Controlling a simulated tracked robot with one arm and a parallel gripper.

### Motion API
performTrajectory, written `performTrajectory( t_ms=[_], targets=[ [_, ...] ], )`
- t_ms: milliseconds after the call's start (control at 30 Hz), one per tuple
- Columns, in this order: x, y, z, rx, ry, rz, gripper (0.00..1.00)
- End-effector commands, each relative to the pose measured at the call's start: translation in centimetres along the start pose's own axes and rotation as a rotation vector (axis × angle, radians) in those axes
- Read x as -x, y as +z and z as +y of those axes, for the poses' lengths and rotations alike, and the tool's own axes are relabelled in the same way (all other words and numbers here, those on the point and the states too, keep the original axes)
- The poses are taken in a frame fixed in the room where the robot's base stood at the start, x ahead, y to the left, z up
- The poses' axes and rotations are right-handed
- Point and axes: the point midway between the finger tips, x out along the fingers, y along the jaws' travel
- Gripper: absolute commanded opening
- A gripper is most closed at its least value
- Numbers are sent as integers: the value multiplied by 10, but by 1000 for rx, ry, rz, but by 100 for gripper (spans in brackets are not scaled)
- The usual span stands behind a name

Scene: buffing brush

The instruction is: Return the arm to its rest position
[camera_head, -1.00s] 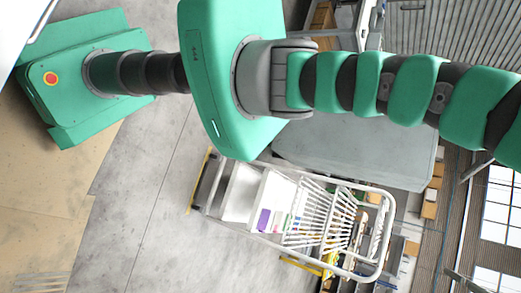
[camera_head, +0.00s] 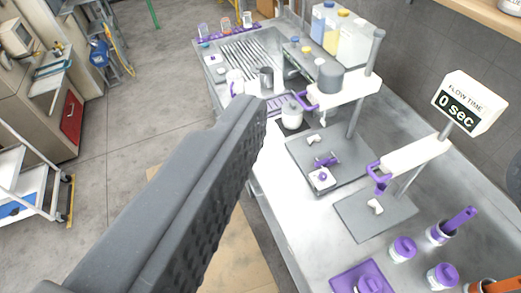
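My gripper (camera_head: 250,110) shows as a long dark grey form with a bumpy side, rising from the lower left to the middle of the view. I cannot make out two separate fingertips, and I see nothing held at its tip. Its tip appears in front of the near left edge of a metal workbench (camera_head: 290,225); how far above it is I cannot tell. The rest of my arm is out of view.
On the bench stand a grey-plated stand (camera_head: 370,215), a "FLOW TIME 0 sec" display (camera_head: 466,103), white jars with purple lids (camera_head: 403,248), a purple tray (camera_head: 362,280) and bottles (camera_head: 352,42). A trolley (camera_head: 30,185) stands left. Concrete floor (camera_head: 135,120) lies clear between.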

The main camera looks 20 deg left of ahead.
Motion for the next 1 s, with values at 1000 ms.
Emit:
performTrajectory(
  t_ms=[1000],
  targets=[
    [-20,85,0,7,-1,3,77]
  ],
)
